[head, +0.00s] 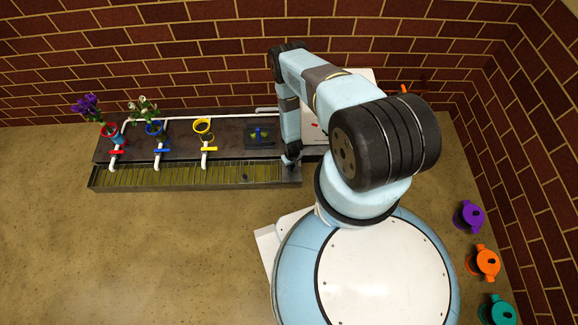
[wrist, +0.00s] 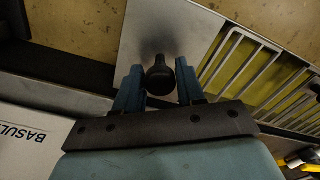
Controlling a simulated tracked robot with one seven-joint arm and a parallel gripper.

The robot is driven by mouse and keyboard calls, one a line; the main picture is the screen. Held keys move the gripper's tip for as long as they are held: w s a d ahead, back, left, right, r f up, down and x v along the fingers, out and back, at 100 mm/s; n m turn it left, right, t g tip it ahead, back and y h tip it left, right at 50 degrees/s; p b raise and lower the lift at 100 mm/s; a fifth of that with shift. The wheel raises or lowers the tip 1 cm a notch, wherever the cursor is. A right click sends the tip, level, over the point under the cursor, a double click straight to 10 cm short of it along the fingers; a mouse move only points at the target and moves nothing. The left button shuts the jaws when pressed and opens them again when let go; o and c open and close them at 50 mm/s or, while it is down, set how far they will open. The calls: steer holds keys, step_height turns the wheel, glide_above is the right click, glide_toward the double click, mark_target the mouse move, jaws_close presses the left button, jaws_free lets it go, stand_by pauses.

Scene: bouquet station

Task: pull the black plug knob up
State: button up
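The black plug knob (wrist: 160,78) stands on a bare grey metal plate (wrist: 150,30) beside a slatted grate in the wrist view. My gripper (wrist: 158,88) is open, with one blue finger to the left of the knob and one to the right. Gaps show between the knob and both fingers, so I see no contact. In the head view my gripper (head: 291,160) is small and hangs over the right end of the long trough (head: 195,183). The knob is too small there to make out clearly.
The grate (wrist: 245,65) lies right of the knob. A white panel lettered "BASUL" (wrist: 25,145) is at the lower left. In the head view, red, blue and yellow (head: 205,149) taps stand along the trough, with flowers at the left. Purple (head: 469,217), orange and teal cans stand far right.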

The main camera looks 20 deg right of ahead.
steer(key=c, duration=0.4)
steer(key=shift+d+r, duration=0.2)
steer(key=shift+r, duration=1.4)
steer(key=o, duration=0.8)
steer(key=shift+a, duration=0.15)
step_height(320, 180, up, 9)
steer(key=shift+f, duration=0.1)
